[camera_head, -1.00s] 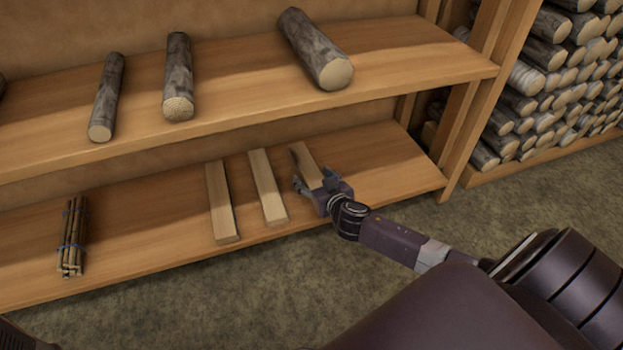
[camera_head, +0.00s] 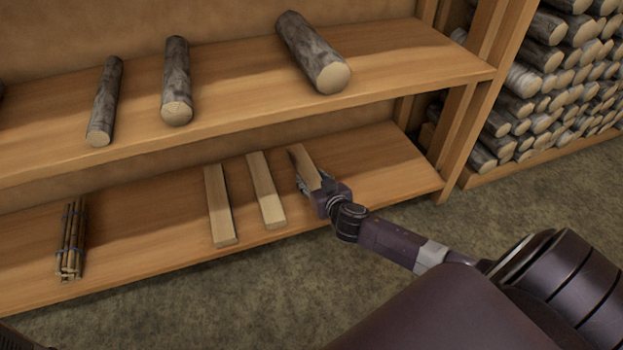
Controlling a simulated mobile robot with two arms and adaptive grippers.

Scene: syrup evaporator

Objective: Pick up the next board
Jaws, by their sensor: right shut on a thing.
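Three pale boards are at the lower shelf, side by side: a left board (camera_head: 220,206), a middle board (camera_head: 266,190) and a right board (camera_head: 303,164). My right gripper (camera_head: 314,184) is at the near end of the right board and is shut on it. The gripper hides the board's near end. I cannot tell whether this board is clear of the shelf. The left and middle boards lie flat, apart from the gripper. My left gripper is not in view.
The lower shelf (camera_head: 140,240) also holds a tied stick bundle (camera_head: 71,240) at left. The upper shelf (camera_head: 235,98) above carries logs, including a thick log (camera_head: 313,52). A shelf post (camera_head: 465,135) and a log stack (camera_head: 550,85) stand at right.

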